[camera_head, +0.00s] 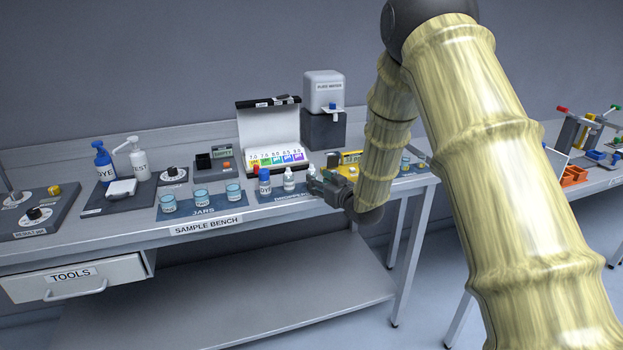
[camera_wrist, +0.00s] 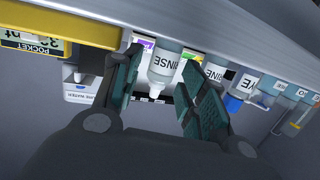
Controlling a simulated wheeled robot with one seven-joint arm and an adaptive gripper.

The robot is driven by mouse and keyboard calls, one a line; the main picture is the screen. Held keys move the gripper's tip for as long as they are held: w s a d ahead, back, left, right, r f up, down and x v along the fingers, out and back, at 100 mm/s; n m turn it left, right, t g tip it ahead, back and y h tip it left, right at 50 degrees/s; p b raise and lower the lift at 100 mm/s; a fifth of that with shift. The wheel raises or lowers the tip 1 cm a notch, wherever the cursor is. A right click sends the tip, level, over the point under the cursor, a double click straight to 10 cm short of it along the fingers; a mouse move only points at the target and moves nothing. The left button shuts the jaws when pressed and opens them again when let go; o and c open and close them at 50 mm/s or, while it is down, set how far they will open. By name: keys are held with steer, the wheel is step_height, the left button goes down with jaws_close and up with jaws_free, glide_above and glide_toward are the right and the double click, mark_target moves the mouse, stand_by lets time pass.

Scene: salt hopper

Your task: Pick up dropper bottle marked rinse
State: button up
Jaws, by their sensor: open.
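A white dropper bottle marked RINSE (camera_wrist: 166,62) shows between the two fingers of my gripper (camera_wrist: 163,70) in the wrist view, which is upside down. The fingers are open, one on each side; I cannot tell whether either touches it. A second white bottle (camera_wrist: 215,71), its label partly hidden and seeming to read RINSE too, stands just beyond the right finger. In the head view my gripper (camera_head: 316,186) is at the right end of the droppers mat (camera_head: 281,199), beside a white bottle (camera_head: 289,181).
A blue-capped DYE bottle (camera_head: 265,182) stands left of the white bottle. Jars (camera_head: 201,195) stand farther left. A colour chart box (camera_head: 270,135) and a water dispenser (camera_head: 323,92) are behind. A yellow pocket meter (camera_wrist: 50,30) lies close to my gripper.

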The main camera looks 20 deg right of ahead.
steer(key=shift+a+p+x, duration=0.2)
steer(key=shift+p+x, duration=0.25)
steer(key=shift+x, duration=2)
steer(key=shift+f, duration=0.1)
steer(key=c, duration=0.8)
